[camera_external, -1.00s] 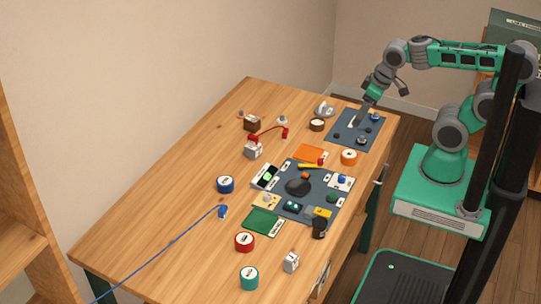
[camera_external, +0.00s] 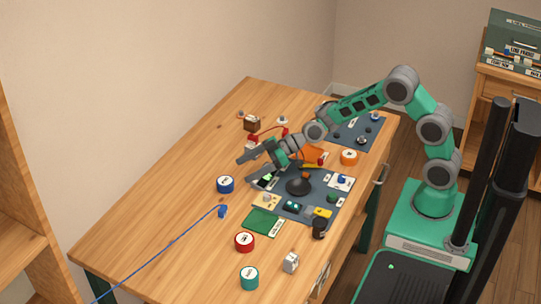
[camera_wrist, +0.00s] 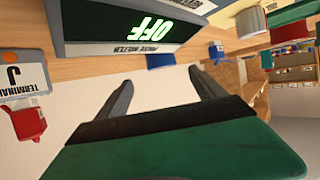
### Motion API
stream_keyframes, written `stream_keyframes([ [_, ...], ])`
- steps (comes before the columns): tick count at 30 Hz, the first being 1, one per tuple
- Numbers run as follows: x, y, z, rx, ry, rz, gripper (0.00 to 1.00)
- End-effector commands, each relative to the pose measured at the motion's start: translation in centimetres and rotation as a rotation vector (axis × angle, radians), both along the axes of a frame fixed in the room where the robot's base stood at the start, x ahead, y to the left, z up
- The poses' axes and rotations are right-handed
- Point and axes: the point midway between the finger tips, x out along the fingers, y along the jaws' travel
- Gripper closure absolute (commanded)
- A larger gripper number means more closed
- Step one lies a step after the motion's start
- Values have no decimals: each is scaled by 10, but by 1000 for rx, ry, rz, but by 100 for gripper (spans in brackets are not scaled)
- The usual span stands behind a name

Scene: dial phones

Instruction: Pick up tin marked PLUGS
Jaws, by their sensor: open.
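Several round tins with pale top labels stand on the wooden table: a blue tin (camera_external: 225,185), a red tin (camera_external: 244,243), a teal tin (camera_external: 249,279) and an orange tin (camera_external: 348,158). The label words are too small to read, so I cannot tell which is marked PLUGS. My gripper (camera_external: 245,170) is open and empty, above the table, up and to the right of the blue tin in the external view. In the wrist view its two fingers (camera_wrist: 162,88) are spread with nothing between them.
A dark mat (camera_external: 325,208) with small parts, a green board (camera_external: 262,221) and a blue cable (camera_external: 160,249) lie on the table. The left tabletop is mostly clear.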

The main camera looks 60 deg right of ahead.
Motion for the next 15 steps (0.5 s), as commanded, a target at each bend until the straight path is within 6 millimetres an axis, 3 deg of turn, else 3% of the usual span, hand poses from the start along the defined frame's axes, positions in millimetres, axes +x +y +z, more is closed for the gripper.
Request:
stream_keyframes([
  [15,45,51,-27,0,3,0,21],
])
